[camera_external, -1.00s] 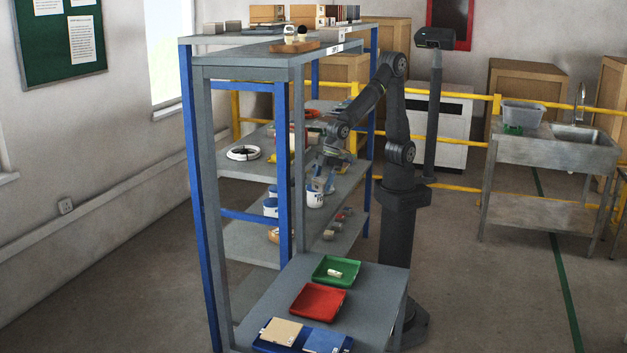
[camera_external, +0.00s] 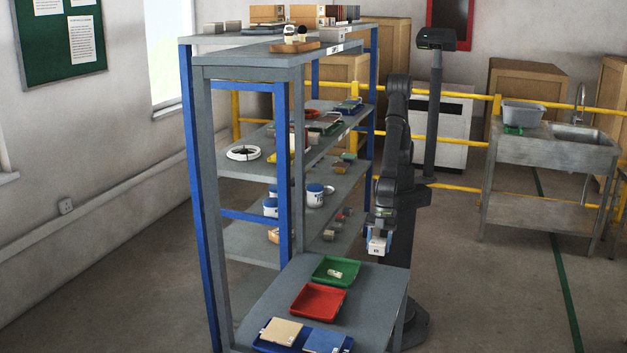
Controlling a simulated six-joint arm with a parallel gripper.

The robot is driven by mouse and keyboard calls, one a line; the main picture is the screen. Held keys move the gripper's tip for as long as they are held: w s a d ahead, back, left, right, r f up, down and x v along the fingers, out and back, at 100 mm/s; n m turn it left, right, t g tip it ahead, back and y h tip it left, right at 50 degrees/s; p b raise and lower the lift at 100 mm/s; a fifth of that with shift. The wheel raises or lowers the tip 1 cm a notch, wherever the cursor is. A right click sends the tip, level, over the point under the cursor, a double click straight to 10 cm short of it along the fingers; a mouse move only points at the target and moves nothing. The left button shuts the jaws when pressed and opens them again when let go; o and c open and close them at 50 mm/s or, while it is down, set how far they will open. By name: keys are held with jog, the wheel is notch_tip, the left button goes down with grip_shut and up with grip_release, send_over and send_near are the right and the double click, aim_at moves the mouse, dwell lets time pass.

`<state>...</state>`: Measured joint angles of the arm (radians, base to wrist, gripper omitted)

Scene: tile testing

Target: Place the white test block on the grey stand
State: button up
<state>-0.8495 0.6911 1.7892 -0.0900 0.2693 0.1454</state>
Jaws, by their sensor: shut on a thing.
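My gripper (camera_external: 379,234) points down just beyond the back right corner of the low grey table (camera_external: 378,290). It is shut on a small white block (camera_external: 377,247) with a dark mark on its face. The block hangs below the fingers, in the open, clear of the shelves. I cannot single out the grey stand with certainty. Small grey blocks (camera_external: 328,235) sit on a lower shelf, too small to tell apart.
The grey and blue shelf rack (camera_external: 204,200) stands to the left of my arm, with white and blue tubs (camera_external: 315,196) on its middle shelf. The table bears a green tray (camera_external: 322,276), a red tray (camera_external: 318,301) and a blue tray (camera_external: 263,347). Its right side is bare.

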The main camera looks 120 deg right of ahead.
send_over(391, 279)
jog(key=d, duration=0.1)
jog(key=f, duration=0.2)
jog(key=s+f, duration=0.1)
jog(key=f, duration=0.1)
jog(key=shift+d, duration=0.1)
jog(key=shift+f, duration=2.05)
jog(key=shift+f, duration=0.15)
jog(key=o, duration=1.2)
jog(key=shift+o, duration=0.2)
jog(key=v, duration=1.2)
jog(key=shift+w, duration=0.1)
